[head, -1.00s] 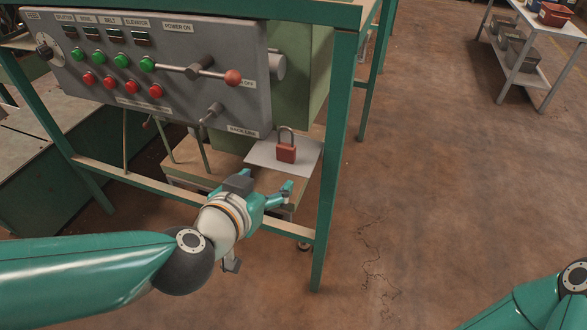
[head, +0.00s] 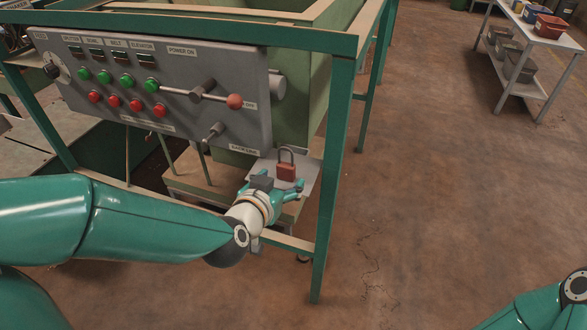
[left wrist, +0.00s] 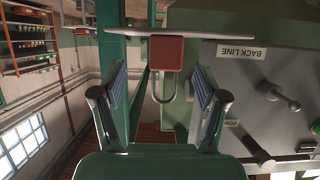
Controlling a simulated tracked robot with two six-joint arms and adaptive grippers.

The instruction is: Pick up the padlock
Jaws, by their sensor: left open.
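The padlock (head: 286,172) has a red-brown body and a grey shackle. It stands upright on a light grey plate (head: 308,177) below the control panel. My left gripper (head: 282,187) is open at the near side of the padlock, low in front of its body. In the left wrist view, which is upside down, the padlock (left wrist: 166,54) hangs from the plate (left wrist: 215,37), between and beyond the two open fingers (left wrist: 157,88). I see no contact between fingers and padlock. Only part of my right arm shows at the lower right of the head view; its gripper is out of frame.
The grey control panel (head: 150,118) with buttons and levers hangs above and left of the padlock. A green frame post (head: 332,190) stands close to the right of the plate. A shelf table with bins (head: 540,30) is far right. The floor between is clear.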

